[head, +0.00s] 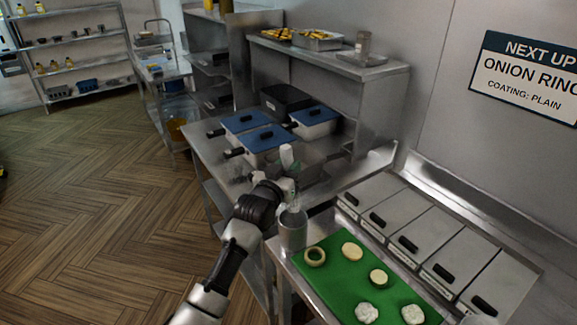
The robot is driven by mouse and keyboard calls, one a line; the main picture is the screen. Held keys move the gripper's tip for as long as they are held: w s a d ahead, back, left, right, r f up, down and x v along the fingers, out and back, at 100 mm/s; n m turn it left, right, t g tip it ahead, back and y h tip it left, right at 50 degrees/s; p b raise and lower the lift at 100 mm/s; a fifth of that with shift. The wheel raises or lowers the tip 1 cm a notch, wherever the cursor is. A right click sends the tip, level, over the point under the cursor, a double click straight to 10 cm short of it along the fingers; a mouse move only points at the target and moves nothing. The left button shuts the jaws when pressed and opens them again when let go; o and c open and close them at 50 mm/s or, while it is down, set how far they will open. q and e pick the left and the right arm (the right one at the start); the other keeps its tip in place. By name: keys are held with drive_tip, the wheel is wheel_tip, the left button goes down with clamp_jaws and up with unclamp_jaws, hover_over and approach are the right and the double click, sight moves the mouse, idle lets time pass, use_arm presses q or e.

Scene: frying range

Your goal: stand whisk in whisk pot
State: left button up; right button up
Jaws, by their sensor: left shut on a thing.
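My left gripper (289,184) is shut on the whisk. The whisk's pale handle (287,156) sticks up above the jaws, and its wire end (294,203) points down below them. The whisk is about upright. The whisk pot (293,232) is a grey cylinder at the left corner of the green board, directly below the gripper in the picture. The wire end shows at the pot's rim; I cannot tell whether its tip is inside or just behind or above it. My right gripper is not in view.
A green board (335,273) holds onion rings or slices and pale coated pieces. Lidded steel bins (421,236) stand behind it. Blue-lidded containers (267,137) and a steel pan (318,164) stand on the counter beyond the gripper. The wooden floor at left is clear.

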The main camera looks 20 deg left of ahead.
use_arm(q)
wheel_tip(320, 180, down, 2)
drive_tip(key=shift+w+f+b, duration=0.1)
drive_tip(key=shift+f+b, duration=0.05)
drive_tip(key=shift+b, duration=0.45)
wheel_tip(320, 180, down, 2)
drive_tip(key=shift+f+b, duration=0.15)
drive_tip(key=shift+b, duration=0.7)
wheel_tip(320, 180, down, 4)
drive_tip(key=shift+r+b, duration=0.25)
drive_tip(key=shift+b, duration=0.9)
drive_tip(key=shift+f+b, duration=1)
drive_tip(key=shift+f, duration=0.5)
drive_tip(key=o, duration=1)
